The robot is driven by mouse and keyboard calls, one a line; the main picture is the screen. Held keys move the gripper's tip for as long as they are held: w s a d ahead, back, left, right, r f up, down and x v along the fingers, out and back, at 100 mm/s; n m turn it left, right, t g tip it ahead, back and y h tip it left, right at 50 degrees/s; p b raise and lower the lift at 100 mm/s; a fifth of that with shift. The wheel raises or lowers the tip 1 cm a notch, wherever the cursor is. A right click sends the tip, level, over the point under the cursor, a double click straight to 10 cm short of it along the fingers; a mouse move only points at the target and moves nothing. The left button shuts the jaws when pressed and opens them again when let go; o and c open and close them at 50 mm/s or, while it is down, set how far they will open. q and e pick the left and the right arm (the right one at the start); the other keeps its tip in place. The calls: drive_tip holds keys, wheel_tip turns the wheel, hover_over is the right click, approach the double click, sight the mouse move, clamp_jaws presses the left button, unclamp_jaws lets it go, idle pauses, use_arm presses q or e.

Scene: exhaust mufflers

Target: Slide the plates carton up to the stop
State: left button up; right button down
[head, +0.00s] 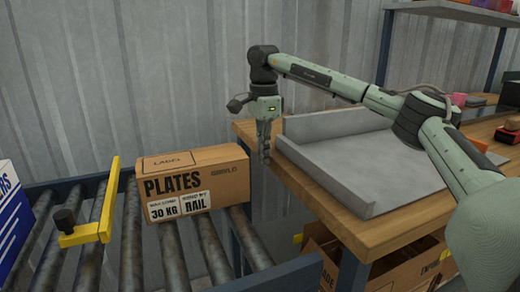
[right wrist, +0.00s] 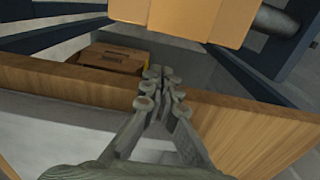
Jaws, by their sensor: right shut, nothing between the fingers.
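The plates carton (head: 184,186), brown with black print, sits on the roller conveyor (head: 126,240). The yellow stop (head: 100,218) stands across the rollers to its left, with a black knob at its near end. A narrow gap shows between the carton and the stop. My right gripper (head: 265,158) is shut and empty, pointing down to the right of the carton, apart from it, by the table's edge. In the right wrist view the shut fingers (right wrist: 162,88) show above the wooden table edge, with the carton (right wrist: 195,18) at the top. My left gripper is not in view.
A wooden table (head: 330,215) with a grey tray (head: 350,165) stands right of the conveyor. A blue and white box (head: 12,215) is at the far left. Brown cartons (head: 400,270) lie under the table. A corrugated wall stands behind.

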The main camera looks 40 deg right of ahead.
sight(224, 182)
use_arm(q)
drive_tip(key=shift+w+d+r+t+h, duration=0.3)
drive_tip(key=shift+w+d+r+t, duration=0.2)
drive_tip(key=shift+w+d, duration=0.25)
use_arm(e)
drive_tip(key=a+f, duration=0.1)
drive_tip(key=f, duration=0.1)
drive_tip(key=a+f, duration=0.1)
drive_tip(key=w+a+f, duration=0.1)
drive_tip(key=a+f, duration=0.1)
drive_tip(key=shift+f, duration=0.3)
drive_tip(key=a, duration=0.2)
drive_tip(key=w+a+p, duration=0.1)
drive_tip(key=a, duration=0.3)
drive_tip(key=shift+w+a+p, duration=0.3)
drive_tip(key=shift+a+p, duration=0.05)
drive_tip(key=shift+p, duration=0.05)
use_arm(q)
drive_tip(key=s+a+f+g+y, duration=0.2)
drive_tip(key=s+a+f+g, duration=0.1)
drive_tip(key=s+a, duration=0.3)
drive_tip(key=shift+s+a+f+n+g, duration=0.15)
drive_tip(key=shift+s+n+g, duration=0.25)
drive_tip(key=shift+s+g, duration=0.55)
use_arm(e)
drive_tip(key=shift+d, duration=0.15)
